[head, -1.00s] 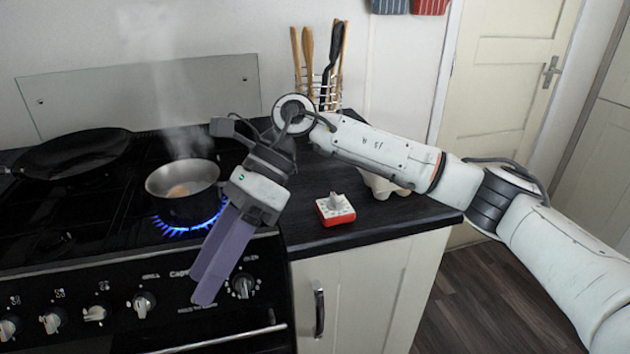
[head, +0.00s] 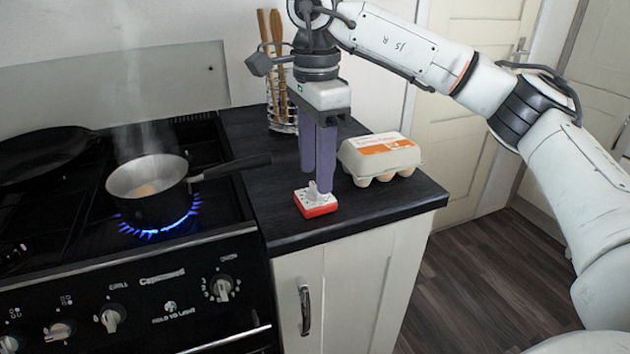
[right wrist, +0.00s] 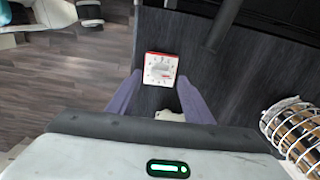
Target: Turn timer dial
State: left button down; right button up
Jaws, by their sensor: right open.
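The timer (head: 316,203) is a small red and white box with a white dial (head: 314,190) on top, standing on the dark worktop. My right gripper (head: 317,186) points down from above, with its purple fingertips just over and behind the dial. In the right wrist view the timer (right wrist: 160,68) lies ahead of the gap between the fingers (right wrist: 160,90), and the gripper is open with nothing between its fingers. Whether a fingertip touches the dial cannot be told. My left gripper is not in view.
An egg carton (head: 380,156) stands close to the right of the gripper. A wire utensil holder (head: 282,112) is behind it. A steaming saucepan (head: 150,190) sits on a lit blue flame, its handle (head: 235,166) reaching over the worktop. The worktop's front edge is near the timer.

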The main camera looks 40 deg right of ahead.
aim_at(315, 191)
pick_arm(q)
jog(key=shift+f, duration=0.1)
pick_arm(e)
jog(key=shift+f, duration=1.3)
jog(key=c, duration=1.1)
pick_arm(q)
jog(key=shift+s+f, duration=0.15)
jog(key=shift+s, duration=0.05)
pick_arm(e)
jog(key=shift+o, duration=0.2)
jog(key=m+p, duration=0.1)
jog(key=m, duration=0.1)
jog(key=shift+a+r+m, duration=0.1)
jog(key=shift+m, duration=0.3)
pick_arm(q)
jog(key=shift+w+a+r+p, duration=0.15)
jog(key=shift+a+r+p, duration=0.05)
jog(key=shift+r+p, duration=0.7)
pick_arm(e)
jog(key=shift+m, duration=2)
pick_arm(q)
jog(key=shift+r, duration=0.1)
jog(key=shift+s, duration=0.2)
